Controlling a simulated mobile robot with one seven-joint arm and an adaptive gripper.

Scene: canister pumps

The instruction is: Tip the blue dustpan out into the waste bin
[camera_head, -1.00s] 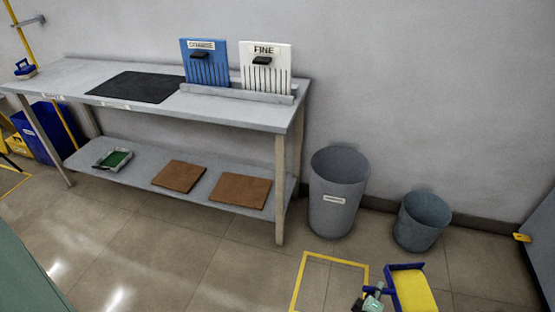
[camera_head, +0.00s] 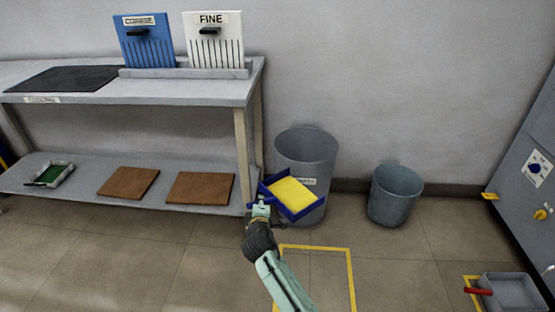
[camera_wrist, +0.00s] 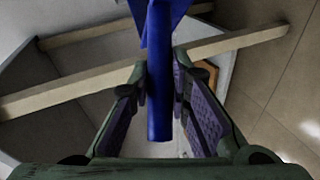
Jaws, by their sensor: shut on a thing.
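The blue dustpan (camera_head: 303,204) is held out in front of the waste bin, with a flat layer of yellow material (camera_head: 292,194) in its pan. My gripper (camera_head: 261,207) is shut on its blue handle, which also shows between the fingers in the wrist view (camera_wrist: 160,80). The taller grey bin (camera_head: 305,150) with a white label stands against the wall, right of the bench; the dustpan hides part of its front. Its label is too small to read. The dustpan appears lower than the bin's rim in the picture; whether it touches the bin I cannot tell.
A smaller grey bucket (camera_head: 395,195) stands to the right. The bench (camera_head: 190,88) with its leg and lower shelf is close on the left. A yellow floor outline (camera_head: 350,275) lies below. A grey pan with a red handle (camera_head: 510,291) and a grey cabinet (camera_head: 530,150) are at right.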

